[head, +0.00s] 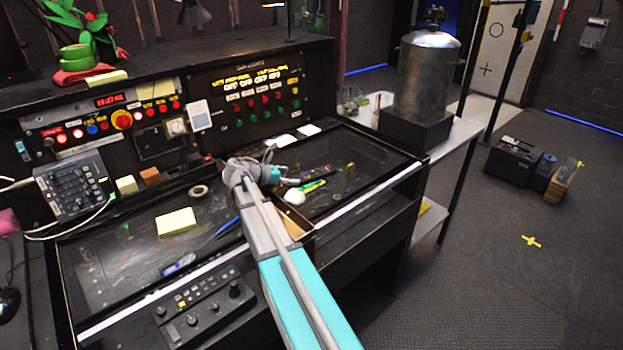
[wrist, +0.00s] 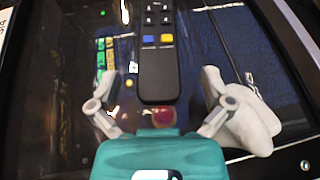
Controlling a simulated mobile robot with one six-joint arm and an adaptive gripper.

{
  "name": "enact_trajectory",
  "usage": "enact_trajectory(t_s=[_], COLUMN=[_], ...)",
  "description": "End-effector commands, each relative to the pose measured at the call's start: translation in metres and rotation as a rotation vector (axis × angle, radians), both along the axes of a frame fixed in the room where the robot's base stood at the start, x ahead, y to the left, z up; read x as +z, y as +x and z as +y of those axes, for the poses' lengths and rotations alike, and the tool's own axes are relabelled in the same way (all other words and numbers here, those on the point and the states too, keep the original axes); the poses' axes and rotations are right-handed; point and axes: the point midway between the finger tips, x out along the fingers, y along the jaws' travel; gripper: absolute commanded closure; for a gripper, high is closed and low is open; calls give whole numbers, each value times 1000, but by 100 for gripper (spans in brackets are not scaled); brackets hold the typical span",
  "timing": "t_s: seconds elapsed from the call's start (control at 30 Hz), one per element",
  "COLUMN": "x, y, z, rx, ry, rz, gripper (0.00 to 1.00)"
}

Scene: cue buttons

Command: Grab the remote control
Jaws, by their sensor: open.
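The remote control (wrist: 159,60) is black, with rows of buttons and one blue and one yellow button. In the wrist view it lies lengthwise, with its near end between the fingers of my gripper (wrist: 161,84). The fingers are spread wide, one on each side, with gaps to the remote. My gripper is open and empty. In the head view my gripper (head: 290,180) is low over the right part of the dark desk. I cannot make out the remote clearly there. Its far end is cut off in the wrist view.
A white rounded object (wrist: 245,125) sits close by my right finger. Green and yellow items (wrist: 106,52) lie left of the remote. In the head view, a yellow note pad (head: 176,222) and a tape roll (head: 199,190) lie on the left. The control panel (head: 262,95) rises behind.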

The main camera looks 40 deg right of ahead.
Motion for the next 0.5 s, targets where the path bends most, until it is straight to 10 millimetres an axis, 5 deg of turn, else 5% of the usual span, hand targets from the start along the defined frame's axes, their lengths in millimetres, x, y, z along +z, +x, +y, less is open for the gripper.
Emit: enact_trajectory(t_s=[0.5], x=[-11], y=[1], z=[-18], rx=[1], ry=[0], rz=[0], gripper=[0])
